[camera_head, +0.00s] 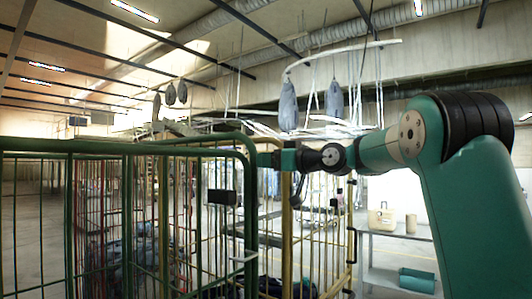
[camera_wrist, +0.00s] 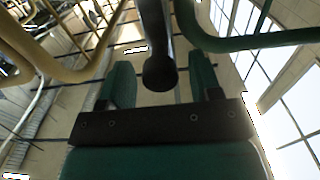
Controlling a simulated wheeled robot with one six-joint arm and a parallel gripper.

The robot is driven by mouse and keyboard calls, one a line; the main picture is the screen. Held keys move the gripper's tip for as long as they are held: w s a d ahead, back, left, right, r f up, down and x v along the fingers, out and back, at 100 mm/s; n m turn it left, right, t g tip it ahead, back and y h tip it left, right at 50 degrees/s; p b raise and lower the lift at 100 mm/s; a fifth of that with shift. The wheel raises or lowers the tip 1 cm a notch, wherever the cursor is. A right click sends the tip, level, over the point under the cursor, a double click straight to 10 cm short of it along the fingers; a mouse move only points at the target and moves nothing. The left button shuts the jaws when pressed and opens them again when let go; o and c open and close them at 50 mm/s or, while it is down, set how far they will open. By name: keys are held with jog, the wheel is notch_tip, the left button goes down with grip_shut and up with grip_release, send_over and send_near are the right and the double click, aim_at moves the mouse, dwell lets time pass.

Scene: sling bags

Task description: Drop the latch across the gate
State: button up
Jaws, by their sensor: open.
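The gate is a green tube frame with upright bars (camera_head: 246,225) on a wire cage trolley, beside a yellow frame post (camera_head: 287,235). My gripper (camera_head: 270,159) is at the gate's top corner, near the yellow post. In the wrist view my open green fingers (camera_wrist: 160,72) stand on either side of a dark bar with a rounded end (camera_wrist: 160,35), which looks like the latch. I cannot tell whether they touch it. A green tube (camera_wrist: 255,40) and a yellow tube (camera_wrist: 75,72) run on either side. The latch's far end is cut off.
A black block (camera_head: 222,197) sits on the gate bars. More green cage sides (camera_head: 70,153) stand at the left. At the right, a grey shelf (camera_head: 395,235) holds a tan case (camera_head: 381,219), with a green bin (camera_head: 416,280) lower down. Grey bags (camera_head: 288,106) hang overhead.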

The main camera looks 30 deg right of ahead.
jog(key=shift+x, duration=0.85)
jog(key=shift+c, duration=0.5)
grip_shut()
jog(key=shift+a+f, duration=0.1)
